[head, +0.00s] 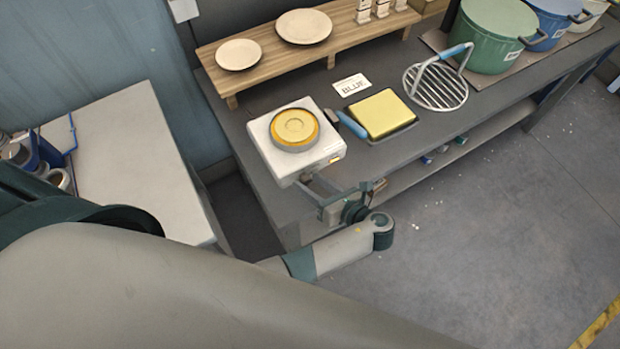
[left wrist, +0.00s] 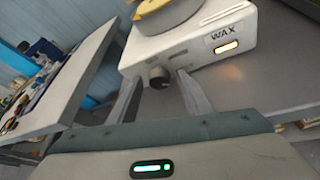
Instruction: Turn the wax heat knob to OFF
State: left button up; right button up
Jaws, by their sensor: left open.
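The wax heater, a white box (head: 322,152) with a round pot of yellow wax (head: 295,127) on top, stands on the near left corner of the dark bench. In the left wrist view its front (left wrist: 190,50) shows a WAX label and a lit orange indicator (left wrist: 227,47). The dark wax heat knob (left wrist: 157,75) is on the lower front; its setting is too small to read. My left gripper (head: 312,184) is open at the front of the heater. In the left wrist view its two fingers (left wrist: 160,80) stand on either side of the knob, with visible gaps. My right gripper is not in view.
A yellow block on a dark tray (head: 384,114) with a blue-handled tool (head: 351,125) lies right of the heater. A pale table (head: 125,150) is at left.

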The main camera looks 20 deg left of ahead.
pick_arm(q)
jog(key=c, duration=1.1)
jog(key=shift+o, duration=0.2)
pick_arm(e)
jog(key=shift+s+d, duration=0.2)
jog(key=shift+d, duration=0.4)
pick_arm(q)
jog(key=shift+n, duration=0.3)
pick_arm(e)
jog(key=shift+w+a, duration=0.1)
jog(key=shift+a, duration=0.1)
pick_arm(q)
jog(key=shift+s+r+n+t+h, duration=0.1)
jog(key=shift+s+n+t+h, duration=0.05)
jog(key=shift+n+t+h, duration=0.35)
jog(key=shift+a+n+t+h, duration=0.1)
jog(key=shift+n+t+h, duration=0.2)
jog(key=shift+n, duration=0.4)
jog(key=shift+s+n+t+h, duration=0.1)
jog(key=shift+n+t+h, duration=0.4)
jog(key=shift+n, duration=0.3)
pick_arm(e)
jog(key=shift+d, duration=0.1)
